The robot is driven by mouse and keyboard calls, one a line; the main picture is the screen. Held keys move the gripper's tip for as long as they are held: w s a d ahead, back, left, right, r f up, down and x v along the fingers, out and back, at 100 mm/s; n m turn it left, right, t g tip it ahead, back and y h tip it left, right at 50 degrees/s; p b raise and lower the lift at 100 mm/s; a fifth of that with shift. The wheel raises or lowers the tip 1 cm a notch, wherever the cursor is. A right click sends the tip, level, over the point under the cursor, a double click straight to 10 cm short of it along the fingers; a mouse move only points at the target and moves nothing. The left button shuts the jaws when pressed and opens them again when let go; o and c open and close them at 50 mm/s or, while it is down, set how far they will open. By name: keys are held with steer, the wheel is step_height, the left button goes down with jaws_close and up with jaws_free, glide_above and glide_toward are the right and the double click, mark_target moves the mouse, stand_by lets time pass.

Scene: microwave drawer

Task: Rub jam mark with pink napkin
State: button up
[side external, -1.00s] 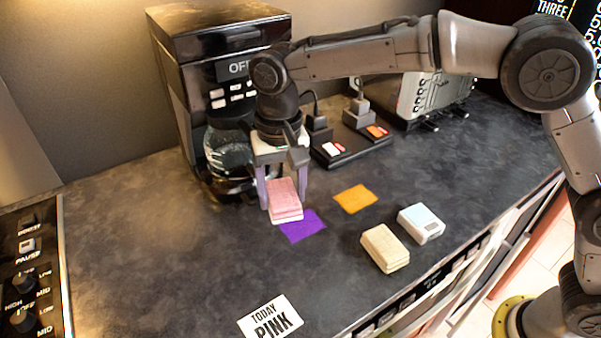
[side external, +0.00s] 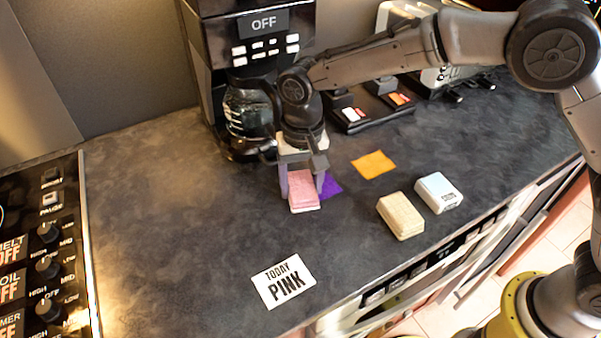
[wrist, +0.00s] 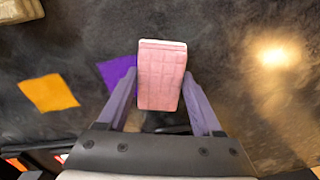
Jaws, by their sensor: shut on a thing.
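The pink napkin (side external: 304,190), a thick folded pad, is between the fingers of my gripper (side external: 302,185), which is shut on it. The napkin also shows in the wrist view (wrist: 162,75). It is low at the counter, in front of the coffee maker; I cannot tell whether it touches the surface. A flat purple patch (side external: 330,186) lies just right of it, partly hidden by the gripper. In the wrist view, the purple patch (wrist: 113,72) is left of the napkin. A flat orange patch (side external: 373,164) lies farther right. I cannot make out which mark is the jam.
A beige pad (side external: 400,215) and a white block (side external: 438,192) sit to the right. A card reading "TODAY PINK" (side external: 284,281) lies in front. The coffee maker (side external: 255,45) and its glass jug (side external: 249,112) stand close behind the gripper. The counter's left middle is clear.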

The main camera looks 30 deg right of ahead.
mark_target(337, 181)
steer(key=shift+s+d+f, duration=0.1)
steer(key=shift+d+f, duration=0.05)
steer(key=shift+d, duration=3.85)
steer(key=shift+a, duration=4)
steer(key=shift+a+r, duration=0.2)
steer(key=shift+a, duration=0.05)
steer(key=shift+d+r, duration=0.1)
steer(key=shift+r, duration=3.95)
